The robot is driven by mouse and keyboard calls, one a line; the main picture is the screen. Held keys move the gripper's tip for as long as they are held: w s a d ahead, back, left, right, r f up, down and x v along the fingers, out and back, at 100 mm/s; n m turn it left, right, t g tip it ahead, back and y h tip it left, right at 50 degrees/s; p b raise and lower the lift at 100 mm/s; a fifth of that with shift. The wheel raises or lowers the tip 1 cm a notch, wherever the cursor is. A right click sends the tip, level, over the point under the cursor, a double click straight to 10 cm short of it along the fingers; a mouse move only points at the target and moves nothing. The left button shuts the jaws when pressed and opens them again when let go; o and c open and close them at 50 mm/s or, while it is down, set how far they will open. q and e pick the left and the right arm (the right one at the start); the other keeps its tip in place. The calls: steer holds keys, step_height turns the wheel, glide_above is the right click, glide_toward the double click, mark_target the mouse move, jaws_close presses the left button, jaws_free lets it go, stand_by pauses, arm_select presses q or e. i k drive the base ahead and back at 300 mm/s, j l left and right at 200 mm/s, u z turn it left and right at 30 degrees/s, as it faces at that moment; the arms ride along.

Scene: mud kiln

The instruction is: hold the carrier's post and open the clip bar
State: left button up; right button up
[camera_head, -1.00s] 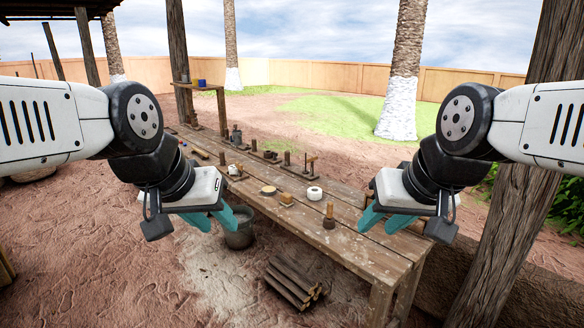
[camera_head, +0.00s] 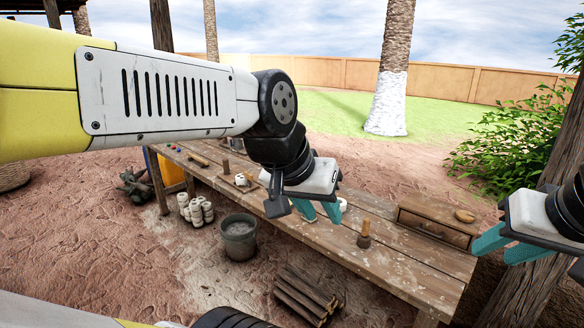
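I cannot make out a clearly recognisable carrier or clip bar. A short wooden post on a dark foot (camera_head: 365,233) stands upright on the workbench (camera_head: 400,268), to the right of my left gripper. Another small upright post on a base (camera_head: 225,166) is farther back on the left. My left gripper (camera_head: 320,214) shows over the bench with its teal fingers apart and nothing visible between them. It partly hides a white round object (camera_head: 343,204). My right gripper (camera_head: 505,248) is at the right edge, fingers apart and empty, in front of the bench's right end.
A wooden box (camera_head: 432,222) stands on the bench's right end. A bucket (camera_head: 238,238), white stacked pieces (camera_head: 196,211) and a firewood stack (camera_head: 305,292) are on the ground before the bench. A thick wooden post (camera_head: 545,240) rises at right.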

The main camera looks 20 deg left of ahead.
mark_target(247, 176)
steer(key=i+j+z, duration=0.15)
steer(key=j, duration=0.4)
steer(key=i+j+z, duration=0.15)
steer(key=j, duration=0.4)
steer(key=i+j+z, duration=0.15)
steer(key=j, duration=0.45)
steer(key=j+z, duration=0.2)
steer(key=j, duration=0.4)
steer(key=i+j, duration=0.1)
steer(key=j, duration=1.65)
steer(key=i+j, duration=0.15)
steer(key=j, duration=0.7)
steer(key=j+z, duration=0.15)
steer(key=j, duration=0.2)
